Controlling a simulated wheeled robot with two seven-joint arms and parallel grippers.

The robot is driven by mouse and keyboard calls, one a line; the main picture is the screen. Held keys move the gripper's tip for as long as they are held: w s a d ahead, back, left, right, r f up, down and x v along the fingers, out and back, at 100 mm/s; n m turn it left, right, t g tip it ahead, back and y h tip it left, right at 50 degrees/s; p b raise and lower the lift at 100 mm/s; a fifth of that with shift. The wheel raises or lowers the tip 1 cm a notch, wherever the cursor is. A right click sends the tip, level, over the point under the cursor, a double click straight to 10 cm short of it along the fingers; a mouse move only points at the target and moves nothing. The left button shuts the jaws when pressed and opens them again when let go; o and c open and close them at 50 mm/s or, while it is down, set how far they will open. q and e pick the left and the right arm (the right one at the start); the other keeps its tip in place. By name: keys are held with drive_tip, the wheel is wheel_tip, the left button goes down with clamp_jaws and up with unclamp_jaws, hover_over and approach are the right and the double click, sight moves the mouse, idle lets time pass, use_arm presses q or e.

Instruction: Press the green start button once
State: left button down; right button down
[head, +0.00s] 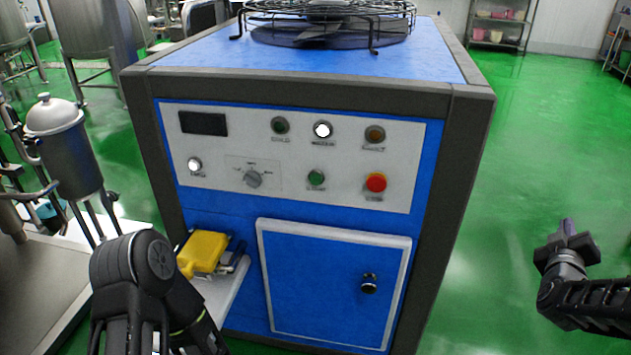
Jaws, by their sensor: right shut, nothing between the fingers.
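The green start button (316,177) is on the lower row of the light grey control panel (225,205), left of the red button (376,183). A darker green round element (281,125) is on the upper row; the labels are too small to read. My right gripper (568,230) is shut and empty, well to the right of the blue cabinet and apart from the panel. My left arm shows at the lower left, in front of the cabinet's lower left side; its gripper fingers do not show.
The panel also has a lit white lamp (322,130), an amber one (374,135), a rotary knob (253,179) and a dark display (203,123). A yellow item (203,252) is low at the left. Green floor is free at the right.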

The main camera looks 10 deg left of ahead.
idle(0.4)
drive_tip(key=s+a+f+m+g+y+p, duration=0.1)
drive_tip(key=s+a+f+g+y+p, duration=0.25)
drive_tip(key=a+f, duration=0.85)
drive_tip(key=s+a+f+m+g+y, duration=0.1)
drive_tip(key=s+a+f+g+y, duration=0.4)
drive_tip(key=a+f, duration=0.65)
drive_tip(key=s+a+f+m+g+y+p, duration=0.1)
drive_tip(key=s+a+f+g, duration=0.1)
drive_tip(key=s+a, duration=0.3)
drive_tip(key=s+a+f+m+g+y+p, duration=0.1)
drive_tip(key=s+a+f, duration=0.4)
drive_tip(key=s, duration=0.7)
drive_tip(key=s+a+f+m+g+y, duration=0.1)
drive_tip(key=s+a+f+m+g, duration=0.1)
drive_tip(key=s+a, duration=0.3)
drive_tip(key=s+f+g, duration=0.1)
drive_tip(key=s, duration=0.3)
drive_tip(key=shift+s+a+f+y+p, duration=0.2)
drive_tip(key=shift+a+f+y+p, duration=0.15)
drive_tip(key=shift+f+p, duration=0.05)
